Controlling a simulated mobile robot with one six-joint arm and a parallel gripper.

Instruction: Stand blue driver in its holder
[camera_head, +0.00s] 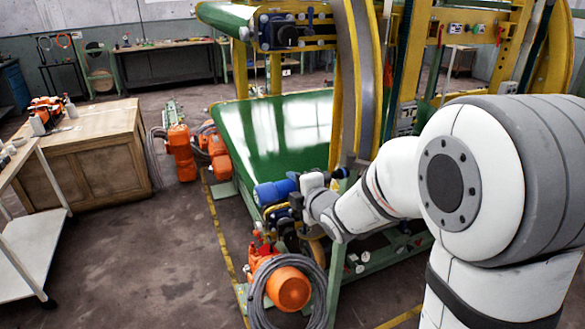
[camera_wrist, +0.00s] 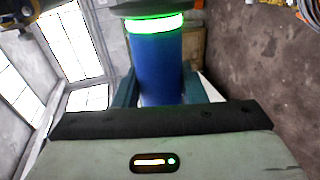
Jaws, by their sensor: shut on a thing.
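In the wrist view the blue driver (camera_wrist: 161,70) is a blue cylinder with a glowing green ring and a dark collar at its top. My gripper (camera_wrist: 158,88) is shut on it, with a teal finger on either side of the blue body. Its lower part is hidden behind the gripper's housing. In the head view a blue cylinder (camera_head: 273,192) lies nearly level at the end of my arm, at the green belt's near edge; I cannot tell whether it is the driver or a motor. The holder cannot be made out.
A green conveyor (camera_head: 270,130) with a yellow ring frame (camera_head: 345,80) stands beyond my arm. An orange machine (camera_head: 288,288) with coiled cable is on the floor in front. A wooden cabinet (camera_head: 90,165) and white shelf cart (camera_head: 30,250) stand left.

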